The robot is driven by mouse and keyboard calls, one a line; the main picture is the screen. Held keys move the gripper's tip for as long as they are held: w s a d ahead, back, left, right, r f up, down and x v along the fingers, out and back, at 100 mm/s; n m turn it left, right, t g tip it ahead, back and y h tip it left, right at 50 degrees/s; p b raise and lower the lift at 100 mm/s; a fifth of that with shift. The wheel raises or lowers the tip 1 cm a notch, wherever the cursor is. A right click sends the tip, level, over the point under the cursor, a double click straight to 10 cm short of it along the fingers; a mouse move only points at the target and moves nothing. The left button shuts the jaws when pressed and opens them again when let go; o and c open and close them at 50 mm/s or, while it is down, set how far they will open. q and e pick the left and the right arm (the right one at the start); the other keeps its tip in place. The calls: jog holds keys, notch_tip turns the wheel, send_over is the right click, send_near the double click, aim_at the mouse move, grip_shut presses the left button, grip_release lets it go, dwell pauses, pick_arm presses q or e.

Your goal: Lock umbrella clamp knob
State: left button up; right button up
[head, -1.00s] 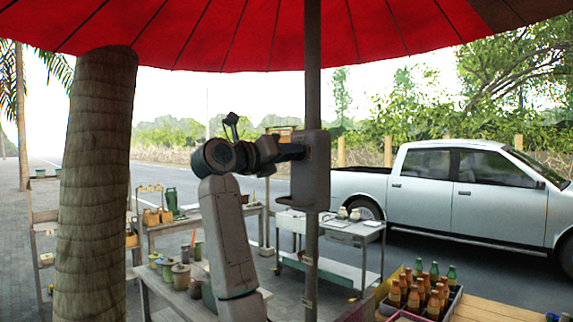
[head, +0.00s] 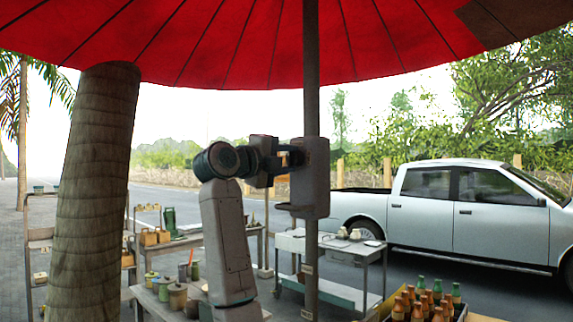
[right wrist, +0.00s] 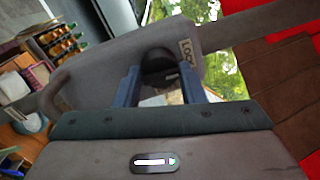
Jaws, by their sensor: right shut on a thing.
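The umbrella clamp (head: 312,185) is a grey block around the dark umbrella pole (head: 312,70), under the red canopy (head: 225,50). My right gripper (head: 294,157) reaches it from the left at its upper part. In the right wrist view, the gripper's two blue fingers (right wrist: 161,82) are shut on the dark round clamp knob (right wrist: 158,62), one on each side. A label reading "LOCK" (right wrist: 187,52) is on the clamp (right wrist: 110,60) beside the knob. The gripper hides the knob in the head view. My left gripper is not in view.
A tree trunk (head: 95,190) stands at the left. Behind are a table with pots (head: 175,295) and a metal cart (head: 345,250). Bottles (head: 425,305) stand at the lower right. A pickup truck (head: 470,215) is on the road behind.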

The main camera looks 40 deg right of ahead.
jog(key=shift+n, duration=0.7)
jog(key=o, duration=1)
jog(key=shift+a+f+b, duration=0.1)
jog(key=shift+a+b, duration=0.1)
jog(key=shift+b, duration=0.15)
jog(key=a+b, duration=0.1)
jog(key=a, duration=0.2)
jog(key=a+b, duration=0.1)
jog(key=a, duration=0.3)
jog(key=a+b, duration=0.2)
jog(key=a, duration=0.1)
jog(key=shift+s+a+f, duration=0.15)
jog(key=shift+s+f, duration=0.2)
jog(key=shift+s, duration=0.05)
